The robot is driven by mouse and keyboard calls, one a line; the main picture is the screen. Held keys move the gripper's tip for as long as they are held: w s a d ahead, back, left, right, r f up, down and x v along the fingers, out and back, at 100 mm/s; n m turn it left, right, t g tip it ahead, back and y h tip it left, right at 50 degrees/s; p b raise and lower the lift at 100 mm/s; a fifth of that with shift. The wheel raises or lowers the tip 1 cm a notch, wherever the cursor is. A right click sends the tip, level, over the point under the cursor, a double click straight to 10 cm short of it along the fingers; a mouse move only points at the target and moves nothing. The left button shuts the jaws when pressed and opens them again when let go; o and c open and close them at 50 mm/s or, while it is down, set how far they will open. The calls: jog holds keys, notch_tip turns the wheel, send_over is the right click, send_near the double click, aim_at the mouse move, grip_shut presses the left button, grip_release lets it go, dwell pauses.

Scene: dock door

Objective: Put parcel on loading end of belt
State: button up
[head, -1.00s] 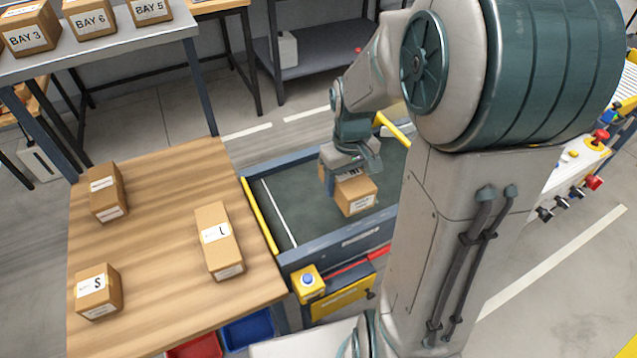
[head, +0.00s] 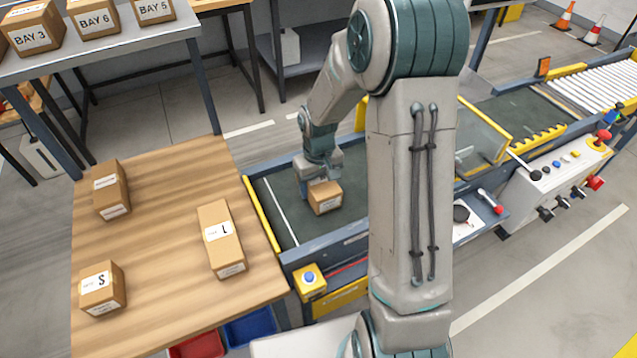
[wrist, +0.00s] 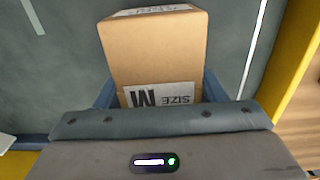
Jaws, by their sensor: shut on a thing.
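A brown parcel (head: 325,199) with a white label is at the loading end of the dark belt (head: 278,191). In the wrist view the parcel (wrist: 155,50) shows a label reading "SIZE M", upside down. My gripper (head: 318,178) is shut on the parcel from above, with a finger on each side of it. The belt surface (wrist: 65,75) lies below the parcel in the wrist view. I cannot tell whether the parcel's underside touches the belt. My arm hides part of the belt to the right.
A wooden table (head: 165,240) on the left holds an "L" parcel (head: 221,240), an "S" parcel (head: 102,287) and another parcel (head: 110,190). A yellow rail (head: 261,214) edges the belt's near end. A control panel (head: 555,180) stands to the right.

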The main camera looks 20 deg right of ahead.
aim_at(319, 179)
jog(key=shift+f, duration=0.2)
jog(key=o, duration=1.2)
jog(key=shift+r, duration=0.1)
notch_tip(319, 179, up, 12)
jog(key=shift+s+r, duration=0.1)
jog(key=shift+s+r+m+t, duration=0.45)
jog(key=shift+s+r, duration=0.7)
jog(key=shift+s, duration=2.1)
jog(key=shift+s+r+m+t, duration=0.45)
jog(key=shift+s+r, duration=0.65)
jog(key=shift+s, duration=2.15)
jog(key=shift+s+r+m+t, duration=0.4)
jog(key=shift+s+r, duration=0.75)
jog(key=shift+s, duration=2.1)
